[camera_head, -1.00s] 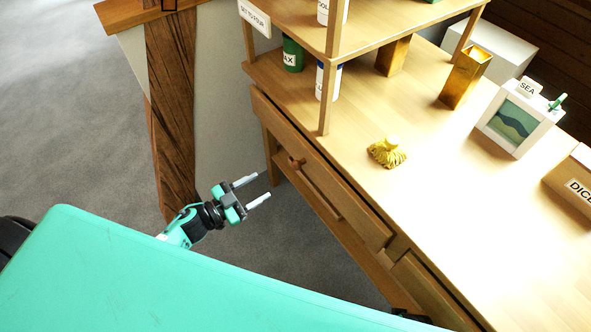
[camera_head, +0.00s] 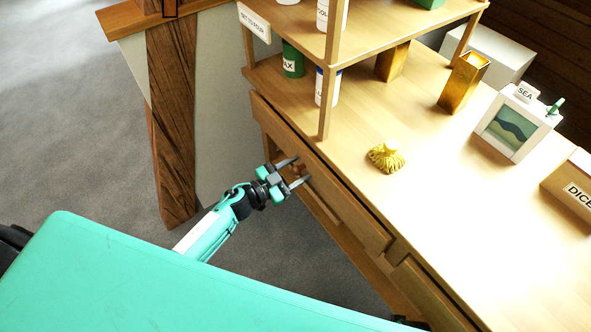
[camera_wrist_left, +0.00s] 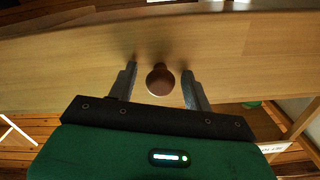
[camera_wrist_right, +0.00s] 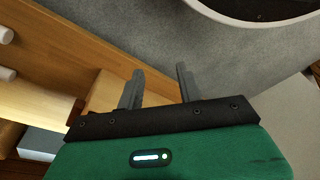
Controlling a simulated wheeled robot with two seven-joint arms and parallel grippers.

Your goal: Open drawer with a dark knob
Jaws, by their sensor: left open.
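The dark brown knob (camera_wrist_left: 160,80) sits on the light wooden drawer front (camera_wrist_left: 60,62) in the left wrist view. My left gripper (camera_wrist_left: 161,82) is open, with one finger on each side of the knob and a gap to it on both sides. In the head view, my left gripper (camera_head: 298,171) is at the left drawer (camera_head: 335,198) under the desk top, and the knob is mostly hidden behind its fingers. The drawer looks closed. My right gripper (camera_wrist_right: 155,85) shows only in the right wrist view, fingers apart and nothing between them.
A second drawer (camera_head: 425,290) lies to the right along the desk front. On the desk top (camera_head: 350,140) are a yellow tassel-like thing (camera_head: 386,158), a gold vase (camera_head: 463,82) and a picture box (camera_head: 515,125). A timber post (camera_head: 175,120) stands left of the desk.

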